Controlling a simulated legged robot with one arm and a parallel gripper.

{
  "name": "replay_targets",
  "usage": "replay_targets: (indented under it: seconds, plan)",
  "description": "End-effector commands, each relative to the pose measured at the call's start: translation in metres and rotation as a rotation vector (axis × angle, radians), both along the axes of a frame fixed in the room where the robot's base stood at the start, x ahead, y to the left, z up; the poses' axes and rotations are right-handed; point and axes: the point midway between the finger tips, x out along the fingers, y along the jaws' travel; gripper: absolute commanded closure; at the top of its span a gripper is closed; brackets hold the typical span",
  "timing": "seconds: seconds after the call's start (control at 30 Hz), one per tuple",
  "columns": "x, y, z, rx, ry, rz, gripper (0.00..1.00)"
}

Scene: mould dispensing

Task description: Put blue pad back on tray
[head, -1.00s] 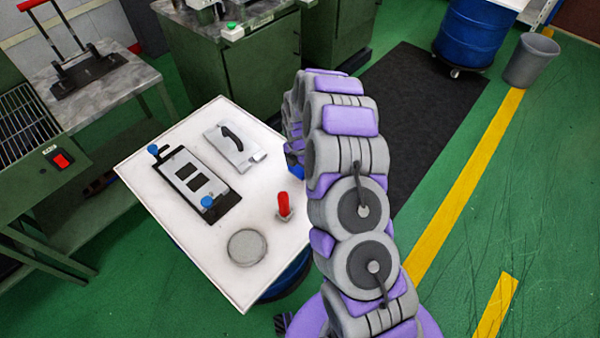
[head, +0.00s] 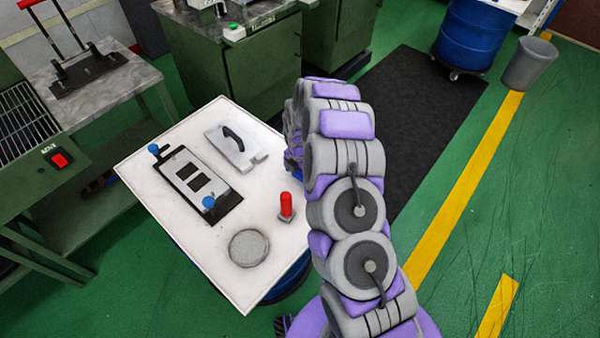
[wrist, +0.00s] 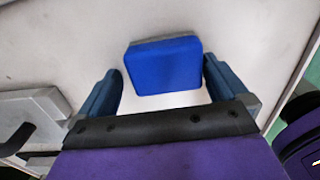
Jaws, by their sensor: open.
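The blue pad (wrist: 163,65) lies on a pale surface in the wrist view, with a grey layer along its far edge. My gripper (wrist: 162,72) is open, with one dark blue finger on each side of the pad and a visible gap at both sides. In the head view my arm hides the pad and most of my gripper. A white tray-like top (head: 190,245) stands on a blue drum, left of my arm. On it lies a black frame (head: 222,205) with a metal plate, dark rectangular openings and blue knobs at two corners.
The white top also carries a metal plate with a dark handle (head: 235,140), a red-handled tool (head: 286,205) and a grey disc (head: 248,248). Green cabinets (head: 250,60) stand behind it, a green bench (head: 110,95) at left.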

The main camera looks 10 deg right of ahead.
Motion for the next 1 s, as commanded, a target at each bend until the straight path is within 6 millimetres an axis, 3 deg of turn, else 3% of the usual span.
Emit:
replay_targets:
  seconds: [0.27,0.73,1.0]
  plan:
    - [0.0,-0.002,0.021,0.002,-0.001,0.0,0.0]
    - [0.001,0.001,0.11,0.001,-0.004,0.0,0.0]
    - [-0.001,0.001,0.123,0.002,0.0,-0.006,0.0]
